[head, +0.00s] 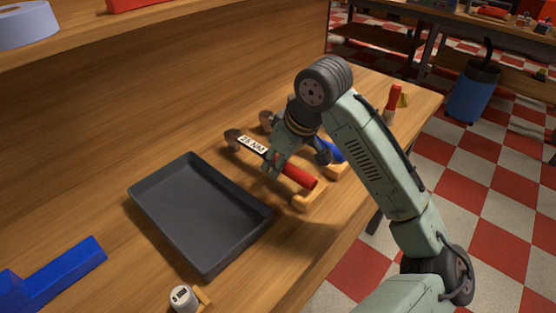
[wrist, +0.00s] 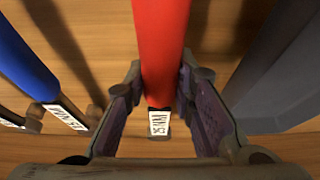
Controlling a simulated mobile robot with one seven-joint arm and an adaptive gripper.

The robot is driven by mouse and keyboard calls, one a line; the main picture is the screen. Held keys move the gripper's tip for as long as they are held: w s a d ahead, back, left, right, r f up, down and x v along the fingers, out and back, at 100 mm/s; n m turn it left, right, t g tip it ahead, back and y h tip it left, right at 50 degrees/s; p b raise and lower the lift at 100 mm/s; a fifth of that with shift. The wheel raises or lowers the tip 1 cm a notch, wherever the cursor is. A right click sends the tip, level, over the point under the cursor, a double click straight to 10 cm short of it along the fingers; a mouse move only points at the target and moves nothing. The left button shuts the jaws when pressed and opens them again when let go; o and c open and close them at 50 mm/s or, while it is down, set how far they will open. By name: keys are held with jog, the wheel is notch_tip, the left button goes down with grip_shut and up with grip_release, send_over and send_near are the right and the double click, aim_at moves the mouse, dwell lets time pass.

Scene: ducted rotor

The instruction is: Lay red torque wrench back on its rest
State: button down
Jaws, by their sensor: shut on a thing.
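The red torque wrench (head: 300,176) has a red handle, a white "25 NM" label and a dark round head at its far left end. My gripper (head: 273,168) is shut on it near where the handle meets the label. In the wrist view the red handle (wrist: 160,40) runs between the two fingers (wrist: 158,98). A light wooden rest (head: 306,201) stands at the handle end. The handle end is over or against this rest; I cannot tell whether it touches. The wrench's underside is hidden.
A blue-handled wrench (head: 332,151) lies just right, by another wooden block (head: 338,171). A dark grey tray (head: 152,207) lies left of the red wrench. A red-handled tool (head: 394,98) stands at the bench's far right. A white cylinder (head: 183,298) is at the near edge.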

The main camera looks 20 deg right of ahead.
jog(key=shift+f, duration=0.1)
jog(key=c, duration=1.3)
grip_release()
jog(key=v, duration=1.2)
